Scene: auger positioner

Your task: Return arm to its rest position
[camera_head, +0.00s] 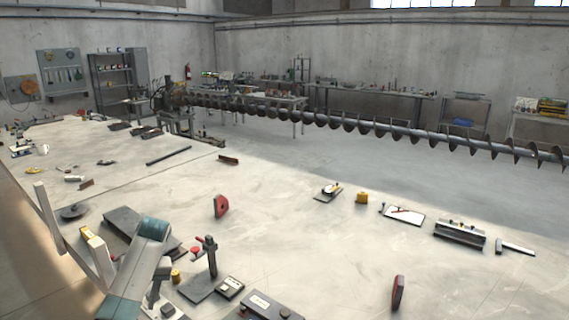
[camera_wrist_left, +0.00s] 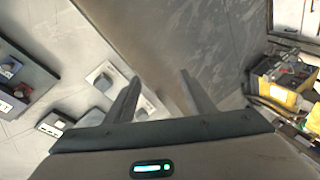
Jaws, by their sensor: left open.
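My left arm (camera_head: 140,265), grey with teal bands, comes in at the lower left of the head view, over the near-left edge of the large pale table (camera_head: 300,215). Its jaws cannot be made out clearly in that view. In the left wrist view my left gripper (camera_wrist_left: 160,98) has its two fingers apart with nothing between them. The fingers show against a table edge, with small light blocks (camera_wrist_left: 105,75) beyond them on the left. My right gripper is not in view.
Near my left arm are a dark stand with a red knob (camera_head: 211,258), a small black box (camera_head: 230,288) and a larger dark box (camera_head: 268,305). A long auger (camera_head: 370,126) spans behind. The middle of the table is mostly clear.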

